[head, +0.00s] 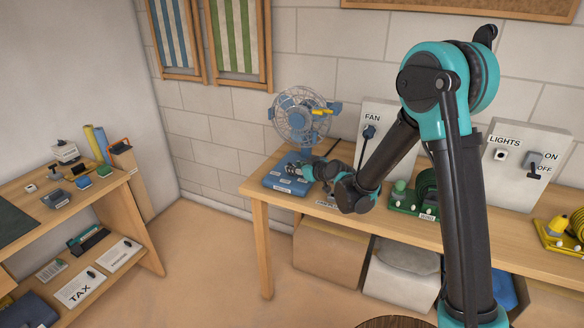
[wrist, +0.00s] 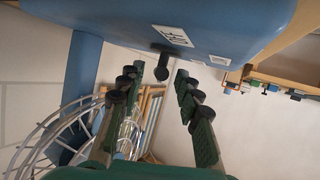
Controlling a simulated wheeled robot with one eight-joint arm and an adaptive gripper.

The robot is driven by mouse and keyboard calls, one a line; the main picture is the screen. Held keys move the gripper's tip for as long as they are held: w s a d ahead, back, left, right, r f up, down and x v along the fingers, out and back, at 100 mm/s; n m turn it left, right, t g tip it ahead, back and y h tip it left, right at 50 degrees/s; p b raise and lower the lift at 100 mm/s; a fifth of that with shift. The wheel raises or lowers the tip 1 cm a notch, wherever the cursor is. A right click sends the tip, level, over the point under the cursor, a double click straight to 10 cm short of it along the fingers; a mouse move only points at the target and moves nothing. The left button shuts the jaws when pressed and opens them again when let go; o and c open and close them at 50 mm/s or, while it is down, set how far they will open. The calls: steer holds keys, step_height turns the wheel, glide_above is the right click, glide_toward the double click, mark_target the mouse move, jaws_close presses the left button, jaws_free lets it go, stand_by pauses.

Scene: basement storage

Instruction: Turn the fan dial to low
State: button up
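The fan (head: 301,115) stands at the left end of the workbench, with a wire cage and a blue base (head: 277,184). In the head view my gripper (head: 298,171) is at the base and hides part of it, including the dial. In the wrist view the blue base (wrist: 120,18) fills the top, and a dark dial knob (wrist: 162,66) sticks out from it. My gripper (wrist: 160,76) is open, with its fingertips on either side of the knob and visible gaps to it. A white label (wrist: 172,35) beside the knob seems to read OFF.
A green item (head: 400,197) sits right of my gripper. A side shelf (head: 120,183) is at left, with open floor between.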

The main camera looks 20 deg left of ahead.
steer(key=shift+x, duration=1.45)
jaws_close()
